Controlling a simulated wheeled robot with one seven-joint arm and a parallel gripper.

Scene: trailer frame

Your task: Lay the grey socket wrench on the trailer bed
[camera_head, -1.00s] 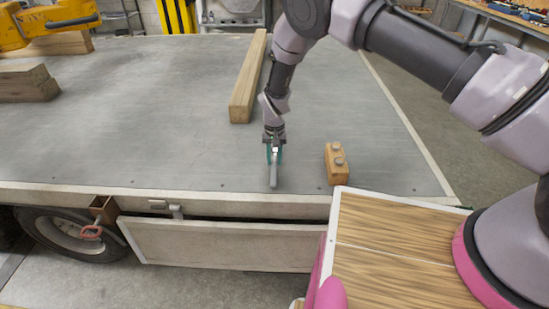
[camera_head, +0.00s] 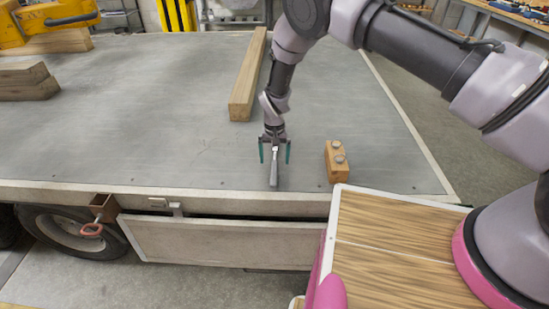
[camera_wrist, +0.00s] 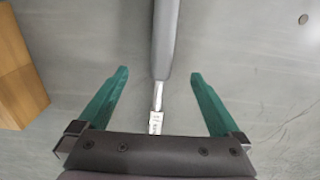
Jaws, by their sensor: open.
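The grey socket wrench (camera_head: 273,174) lies on the grey trailer bed (camera_head: 150,120) near its front edge, its handle pointing toward that edge. In the wrist view the wrench (camera_wrist: 165,45) runs between the two green fingers, with its bright metal end close to the palm. My gripper (camera_head: 274,160) is open, one finger on each side of the wrench and apart from it. In the wrist view the open gripper (camera_wrist: 158,75) shows a clear gap on both sides of the wrench.
More timber (camera_head: 28,85) and a yellow tool (camera_head: 55,18) are at the left. The bed's left middle is clear.

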